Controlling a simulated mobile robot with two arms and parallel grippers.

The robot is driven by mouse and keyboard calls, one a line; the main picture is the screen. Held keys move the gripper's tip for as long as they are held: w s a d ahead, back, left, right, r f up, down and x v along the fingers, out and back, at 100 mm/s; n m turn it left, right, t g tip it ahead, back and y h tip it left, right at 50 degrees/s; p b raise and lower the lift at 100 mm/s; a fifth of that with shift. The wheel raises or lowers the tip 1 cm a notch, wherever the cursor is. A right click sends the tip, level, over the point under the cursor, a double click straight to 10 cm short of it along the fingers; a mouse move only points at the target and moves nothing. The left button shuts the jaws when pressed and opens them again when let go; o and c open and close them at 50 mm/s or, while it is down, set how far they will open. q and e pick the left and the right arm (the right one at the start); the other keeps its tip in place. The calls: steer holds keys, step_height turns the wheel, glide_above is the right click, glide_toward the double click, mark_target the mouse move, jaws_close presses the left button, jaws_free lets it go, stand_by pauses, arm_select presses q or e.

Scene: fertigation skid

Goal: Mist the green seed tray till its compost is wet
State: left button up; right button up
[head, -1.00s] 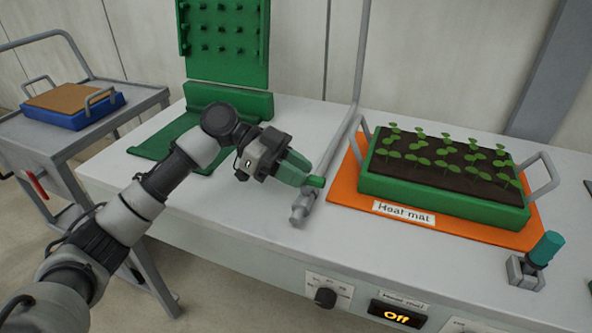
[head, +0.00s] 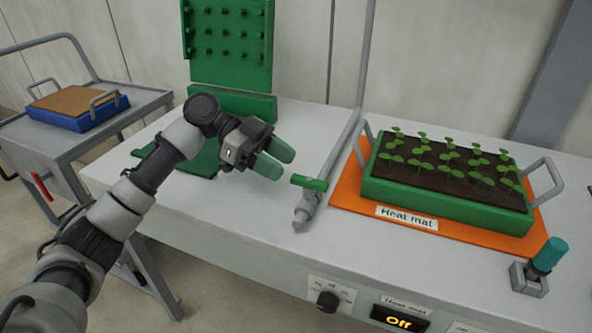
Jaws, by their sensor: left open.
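The green seed tray (head: 440,208) sits on the orange heat mat (head: 346,192) at the right of the bench. Its compost (head: 410,171) is dark brown with several rows of seedlings; I cannot tell whether it is wet. A grey pipe with a tap (head: 306,205) stands left of the tray, and its green lever (head: 309,183) lies crosswise, pointing left and right. My left gripper (head: 275,160) is open and empty, just left of the lever and apart from it. My right gripper is not in view.
A display (head: 400,318) on the bench front reads "Off", beside a dark knob (head: 327,301). A teal-handled lever (head: 549,254) stands at the right. A green pegged panel (head: 228,45) is behind. A blue tray (head: 78,118) with brown fill rests on the cart at left.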

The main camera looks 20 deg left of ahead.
arm_select(q)
steer(key=v, duration=0.6)
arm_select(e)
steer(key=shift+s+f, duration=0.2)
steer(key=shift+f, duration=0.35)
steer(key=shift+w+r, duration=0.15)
